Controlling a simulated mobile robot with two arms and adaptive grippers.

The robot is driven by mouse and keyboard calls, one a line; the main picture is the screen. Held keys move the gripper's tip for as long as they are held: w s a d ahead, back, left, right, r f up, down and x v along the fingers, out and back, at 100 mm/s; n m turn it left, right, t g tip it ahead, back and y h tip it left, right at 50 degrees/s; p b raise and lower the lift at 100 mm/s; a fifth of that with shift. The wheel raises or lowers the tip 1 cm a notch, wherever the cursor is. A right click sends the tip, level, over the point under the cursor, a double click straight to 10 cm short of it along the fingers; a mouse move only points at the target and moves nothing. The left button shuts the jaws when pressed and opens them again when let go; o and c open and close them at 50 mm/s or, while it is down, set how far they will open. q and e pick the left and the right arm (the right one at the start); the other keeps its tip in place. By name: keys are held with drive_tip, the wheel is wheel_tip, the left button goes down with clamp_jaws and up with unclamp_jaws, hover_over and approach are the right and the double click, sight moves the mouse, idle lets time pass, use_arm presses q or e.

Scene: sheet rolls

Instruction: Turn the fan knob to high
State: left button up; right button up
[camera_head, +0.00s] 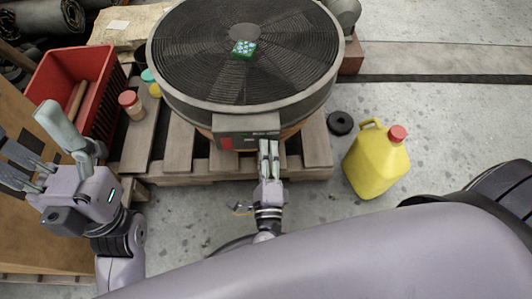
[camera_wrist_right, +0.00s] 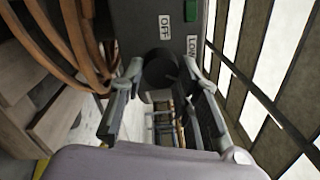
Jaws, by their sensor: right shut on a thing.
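The large round fan (camera_head: 245,55) with a dark ribbed grille lies on a wooden pallet in the head view. Its grey control box (camera_head: 245,125) faces me. The knob's pointer cannot be made out, and the head view hides the knob. My left gripper (camera_head: 25,134) is open and empty at the far left.
A red crate (camera_head: 62,62) and small jars (camera_head: 131,104) stand left of the fan. A yellow jug (camera_head: 374,165) with a red cap and a black ring (camera_head: 340,123) are on the floor at right.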

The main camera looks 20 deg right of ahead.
drive_tip(key=shift+m, duration=0.5)
drive_tip(key=o, duration=1.2)
drive_tip(key=shift+c, duration=0.2)
drive_tip(key=shift+s, duration=0.1)
drive_tip(key=v, duration=1.2)
